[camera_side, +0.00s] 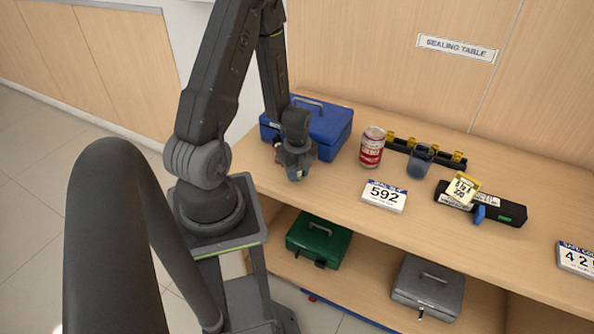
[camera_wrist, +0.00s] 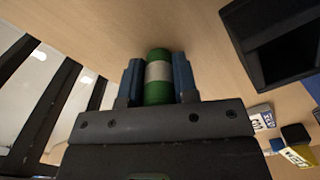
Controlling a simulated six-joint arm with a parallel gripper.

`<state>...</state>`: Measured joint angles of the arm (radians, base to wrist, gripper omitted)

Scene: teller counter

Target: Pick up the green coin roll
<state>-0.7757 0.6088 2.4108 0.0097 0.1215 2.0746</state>
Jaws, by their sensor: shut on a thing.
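The green coin roll (camera_wrist: 158,72), green with a pale band around its middle, sits between the two blue fingertips of my gripper (camera_wrist: 158,80) in the wrist view. My gripper is shut on it. In the side view my gripper (camera_side: 297,174) points down over the left part of the tabletop, in front of the blue cash box (camera_side: 330,128). The roll is mostly hidden by the gripper there, and I cannot tell whether it touches the table.
To the right on the table (camera_side: 400,228) are a red can (camera_side: 372,148), a dark cup (camera_side: 420,162), a 592 card (camera_side: 384,197) and a black device (camera_side: 500,209). Green (camera_side: 319,240) and grey (camera_side: 428,287) boxes sit on the shelf below.

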